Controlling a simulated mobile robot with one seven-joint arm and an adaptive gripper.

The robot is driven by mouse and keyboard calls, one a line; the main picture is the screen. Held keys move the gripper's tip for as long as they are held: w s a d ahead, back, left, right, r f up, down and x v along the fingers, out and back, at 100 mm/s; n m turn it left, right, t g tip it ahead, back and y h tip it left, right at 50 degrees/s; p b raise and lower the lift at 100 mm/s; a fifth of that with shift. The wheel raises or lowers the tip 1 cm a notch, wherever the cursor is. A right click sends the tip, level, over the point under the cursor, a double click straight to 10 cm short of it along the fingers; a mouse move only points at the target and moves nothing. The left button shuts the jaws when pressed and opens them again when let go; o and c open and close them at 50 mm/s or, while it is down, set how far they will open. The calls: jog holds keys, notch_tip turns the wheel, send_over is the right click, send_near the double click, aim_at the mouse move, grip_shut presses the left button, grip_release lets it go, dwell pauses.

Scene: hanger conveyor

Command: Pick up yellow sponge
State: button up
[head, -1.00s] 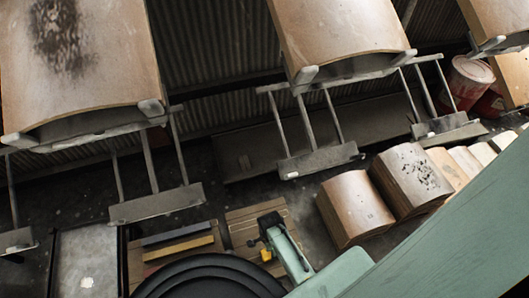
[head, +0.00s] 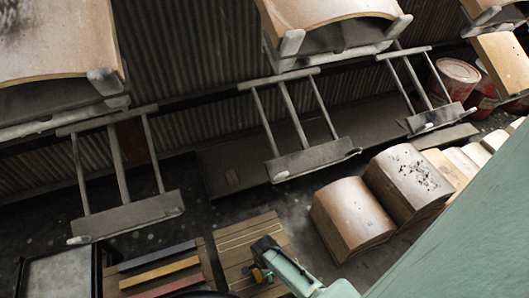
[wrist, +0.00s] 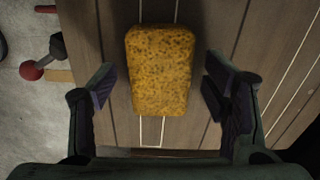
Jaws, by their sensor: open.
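The yellow sponge (wrist: 160,70) lies on a wooden slatted surface (wrist: 220,30) in the wrist view. It is a rounded block with dark specks, its long side pointing away from my wrist. My gripper (wrist: 162,85) is open, with one finger on each side of the sponge's near part and a gap on both sides. In the head view my gripper (head: 262,272) is over the wooden pallet-like top (head: 240,240).
Stacks of curved wooden panels (head: 350,215) stand right of my gripper. Coloured bars (head: 160,272) lie on another wooden top to the left. Hanging metal racks (head: 312,160) and large curved panels are overhead behind. A red-ended object (wrist: 32,70) lies left in the wrist view.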

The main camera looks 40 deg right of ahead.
jog(key=shift+f, duration=0.25)
jog(key=c, duration=1)
jog(key=shift+c, duration=0.2)
notch_tip(320, 180, up, 10)
jog(key=p, duration=1)
